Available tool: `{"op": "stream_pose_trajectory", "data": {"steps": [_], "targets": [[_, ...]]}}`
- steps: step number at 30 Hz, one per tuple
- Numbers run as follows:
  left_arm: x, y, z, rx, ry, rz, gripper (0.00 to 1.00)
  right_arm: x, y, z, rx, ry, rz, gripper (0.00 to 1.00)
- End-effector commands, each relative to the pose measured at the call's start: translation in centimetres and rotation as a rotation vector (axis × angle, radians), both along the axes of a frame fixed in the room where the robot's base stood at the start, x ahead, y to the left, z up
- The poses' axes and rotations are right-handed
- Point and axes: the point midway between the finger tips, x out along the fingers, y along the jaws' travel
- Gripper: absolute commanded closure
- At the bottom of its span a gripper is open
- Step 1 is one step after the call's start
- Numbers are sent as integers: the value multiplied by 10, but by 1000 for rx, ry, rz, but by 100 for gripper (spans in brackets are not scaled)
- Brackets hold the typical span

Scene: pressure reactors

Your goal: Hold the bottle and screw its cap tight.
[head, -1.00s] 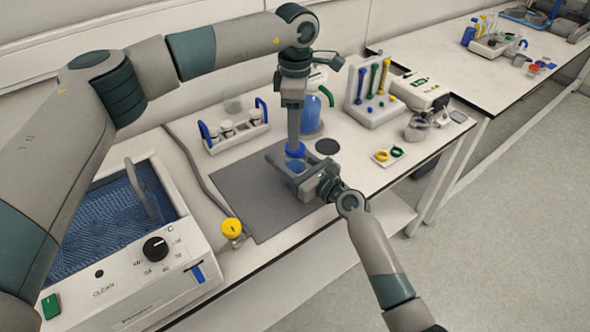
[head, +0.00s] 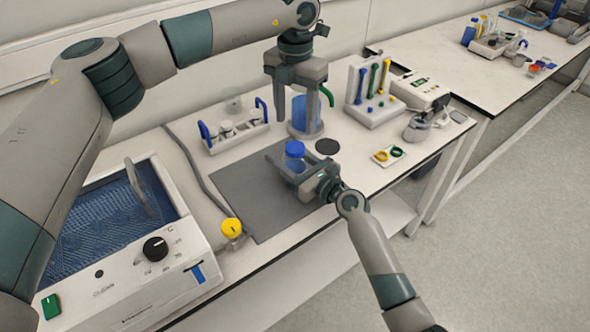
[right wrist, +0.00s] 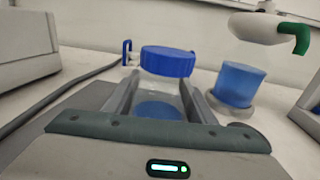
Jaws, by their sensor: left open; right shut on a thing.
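The clear bottle (head: 293,166) with blue liquid stands upright over the grey mat (head: 240,190). Its blue cap (head: 295,149) sits on top; how tight it is cannot be told. My right gripper (head: 289,172) is shut around the bottle's body from the front. In the right wrist view the bottle (right wrist: 160,96) is between the fingers, with the blue cap (right wrist: 167,61) clear above them. My left gripper (head: 298,134) points down, open and empty, its fingers spread above and slightly behind the cap, apart from it.
A rack with blue handles (head: 235,138) is at the back left. A yellow-capped bottle (head: 232,229) stands at the mat's front left, beside the water bath (head: 180,280). A dark disc (head: 327,146) lies right of the cap.

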Motion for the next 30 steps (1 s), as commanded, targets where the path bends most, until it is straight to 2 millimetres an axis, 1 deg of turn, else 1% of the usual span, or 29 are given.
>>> {"op": "stream_pose_trajectory", "data": {"steps": [4, 17, 23, 30], "targets": [[0, 0, 1, 0, 0, 36, 46, 0, 0, 0, -1, 1, 0, 100], [0, 0, -2, 1, 1, 36, 46, 0, 0, 0, -1, 1, 0, 100], [0, 0, -16, 2, 1, 36, 46, 0, 0, 0, 0, 0, 0, 100], [0, 0, -46, 1, 2, 36, 46, 0, 0, 0, 0, 0, 0, 100]]}}
